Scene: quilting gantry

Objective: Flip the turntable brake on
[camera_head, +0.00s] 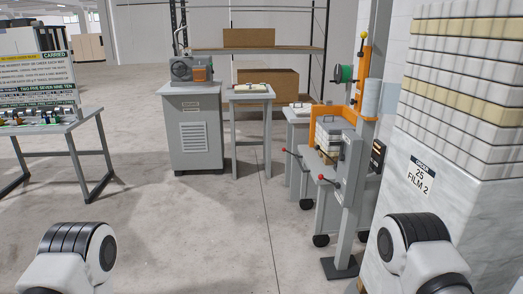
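No part can be surely told as the turntable brake. A grey wheeled machine (352,165) with an orange frame stands right of centre. Levers with red knobs stick out of its left and front sides: one red knob (285,152) at the left, another red knob (321,178) lower in front. The turntable itself cannot be made out. Neither gripper shows. Only white and black links of my arms show at the bottom left and bottom right, well short of the machine.
A tall film-wrapped stack (445,150) labelled "FILM 2" fills the right side. A grey cabinet (195,130) with a device on top and a small table (249,95) stand at the back. A sign table (45,132) is at left. The middle floor is clear.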

